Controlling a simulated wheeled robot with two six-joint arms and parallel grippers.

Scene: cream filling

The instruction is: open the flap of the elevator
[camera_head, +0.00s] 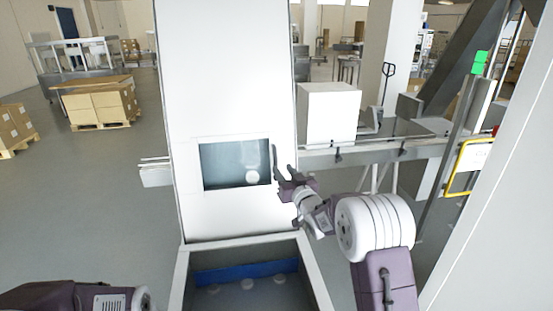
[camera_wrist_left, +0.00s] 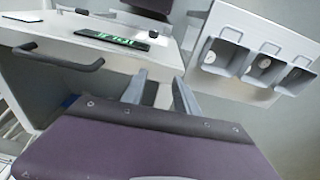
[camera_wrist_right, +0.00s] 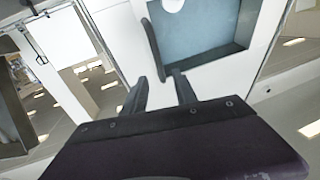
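The elevator (camera_head: 225,80) is a tall white column in the middle of the head view. A dark blue-grey rectangular window (camera_head: 222,165) is in its front, with a pale round spot in it; I cannot tell whether the flap covers it. A dark curved handle (camera_head: 275,158) stands upright at the window's right edge; the handle also shows in the right wrist view (camera_wrist_right: 152,48). My right gripper (camera_head: 283,178) is open beside the handle's lower end, with the fingers (camera_wrist_right: 160,90) on either side of it in the right wrist view. My left gripper (camera_wrist_left: 160,90) is open and empty.
An open bin (camera_head: 310,270) with a blue strip inside is at the elevator's foot. A conveyor (camera_head: 400,150) runs right. Boxes (camera_head: 100,105) stand far left.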

